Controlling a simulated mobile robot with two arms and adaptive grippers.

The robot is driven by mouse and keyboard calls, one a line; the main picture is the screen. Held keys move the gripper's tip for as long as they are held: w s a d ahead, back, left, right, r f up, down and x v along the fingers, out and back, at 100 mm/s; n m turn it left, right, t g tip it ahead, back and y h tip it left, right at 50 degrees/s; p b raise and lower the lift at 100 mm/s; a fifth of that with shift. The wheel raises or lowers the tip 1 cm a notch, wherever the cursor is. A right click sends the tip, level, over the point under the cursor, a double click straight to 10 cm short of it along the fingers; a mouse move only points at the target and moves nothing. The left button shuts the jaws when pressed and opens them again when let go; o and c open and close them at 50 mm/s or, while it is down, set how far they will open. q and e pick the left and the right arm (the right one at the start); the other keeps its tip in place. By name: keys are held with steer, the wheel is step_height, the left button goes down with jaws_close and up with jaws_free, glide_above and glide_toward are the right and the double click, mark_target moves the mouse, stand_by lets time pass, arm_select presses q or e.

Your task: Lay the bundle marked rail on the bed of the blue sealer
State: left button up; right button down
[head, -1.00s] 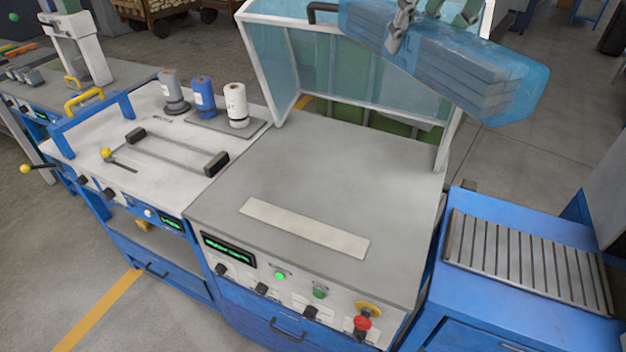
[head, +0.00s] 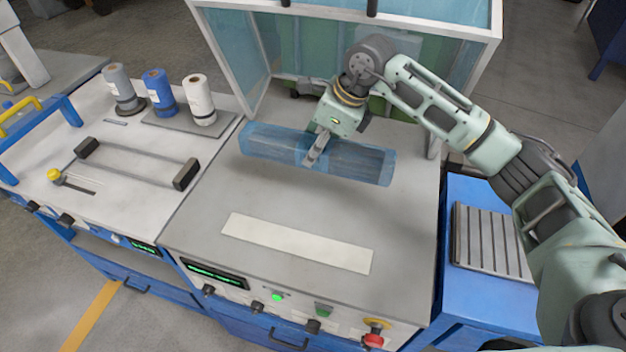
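The bundle (head: 365,163), grey-brown lengths in clear blue film, lies crosswise over the back half of the grey bed (head: 290,207) of the blue sealer (head: 215,308). I cannot read a mark on it. My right gripper (head: 315,152) comes down from above, its fingers on the middle of the bundle and closed about it. Whether the bundle touches the bed or hangs just above it I cannot tell. My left gripper is not in view.
The sealer's raised lid (head: 233,62) has a white frame and stands behind the bundle. A pale strip (head: 297,242) crosses the front of the bed. Film rolls (head: 158,92) stand on the left bench. A slatted blue stand (head: 488,243) is on the right.

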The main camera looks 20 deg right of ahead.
mark_target(316, 164)
steer(key=f+p, duration=0.1)
steer(key=f, duration=0.4)
steer(key=shift+s+p, duration=0.2)
steer(key=shift+p, duration=0.1)
steer(key=shift+f, duration=0.7)
step_height(316, 164, down, 3)
steer(key=shift+r+p, duration=0.1)
steer(key=shift+p, duration=0.5)
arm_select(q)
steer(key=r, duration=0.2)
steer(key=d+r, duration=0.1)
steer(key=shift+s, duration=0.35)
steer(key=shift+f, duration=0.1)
arm_select(e)
steer(key=shift+f, duration=0.3)
steer(key=c, duration=1)
jaws_free()
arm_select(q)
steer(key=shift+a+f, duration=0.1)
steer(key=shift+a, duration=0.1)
arm_select(e)
steer(key=shift+r, duration=0.1)
